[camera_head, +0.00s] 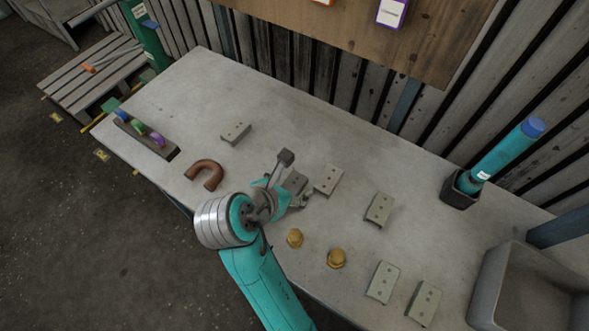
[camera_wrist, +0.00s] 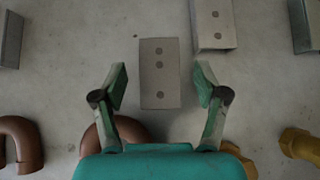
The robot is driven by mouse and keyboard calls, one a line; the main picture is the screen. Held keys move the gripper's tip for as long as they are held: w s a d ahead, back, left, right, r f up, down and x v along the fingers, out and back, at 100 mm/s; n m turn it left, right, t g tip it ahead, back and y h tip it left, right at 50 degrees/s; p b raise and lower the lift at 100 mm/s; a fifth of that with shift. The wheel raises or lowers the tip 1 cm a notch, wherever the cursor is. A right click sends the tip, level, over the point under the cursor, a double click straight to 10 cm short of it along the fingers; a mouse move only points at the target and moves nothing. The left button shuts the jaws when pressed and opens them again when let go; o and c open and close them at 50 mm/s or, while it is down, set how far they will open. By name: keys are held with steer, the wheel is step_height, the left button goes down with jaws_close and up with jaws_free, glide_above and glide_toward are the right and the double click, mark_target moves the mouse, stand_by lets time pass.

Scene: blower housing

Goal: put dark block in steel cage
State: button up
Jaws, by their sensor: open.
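A darker grey block (camera_head: 295,182) with holes lies on the bench just beyond my gripper. My gripper (camera_wrist: 161,84) is open, one finger on each side of the block's lower part in that view, with gaps on both sides. It is empty. My gripper (camera_head: 289,188) partly hides the block in the head view. I cannot make out a clear steel cage; a grey open bin (camera_head: 492,283) stands at the right end.
Lighter holed plates (camera_head: 328,179) (camera_head: 379,208) (camera_head: 383,281) lie to the right. A copper U-pipe (camera_head: 205,172) and brass nuts (camera_head: 295,238) (camera_head: 336,258) lie nearby. The bench's back left is mostly clear.

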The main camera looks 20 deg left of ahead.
steer(key=shift+w+f, duration=0.15)
jaws_close()
stand_by(0.4)
